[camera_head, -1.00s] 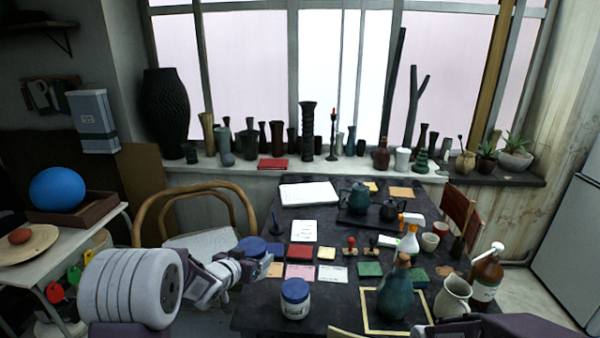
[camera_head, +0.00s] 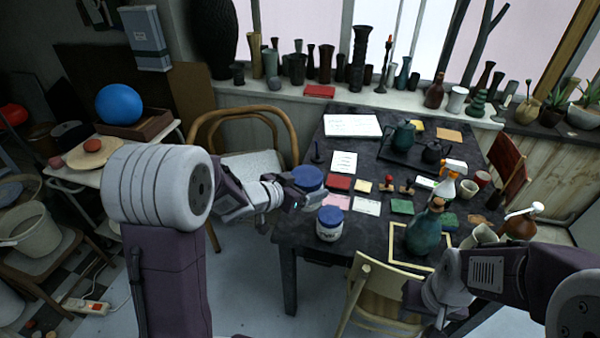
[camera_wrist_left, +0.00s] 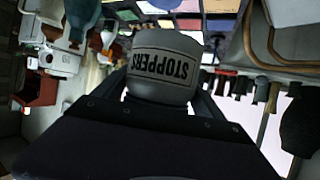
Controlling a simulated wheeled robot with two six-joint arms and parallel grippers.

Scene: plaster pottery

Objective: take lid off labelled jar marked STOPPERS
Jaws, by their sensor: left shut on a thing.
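The jar marked STOPPERS (camera_wrist_left: 165,68) shows its label upside down in the left wrist view, between the fingers of my left gripper (camera_wrist_left: 160,95). In the head view its blue lid (camera_head: 308,177) is on top, at the table's left edge. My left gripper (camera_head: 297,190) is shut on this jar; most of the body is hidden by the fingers. I cannot tell whether the jar touches the table. My right gripper (camera_head: 424,297) is low at the front right, over the chair and apart from the jar; its fingers are too unclear to judge.
Another blue-lidded jar (camera_head: 330,224) stands close by at the table's front left edge. Cards and stamps fill the middle. A wooden chair (camera_head: 375,300) stands at the front.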

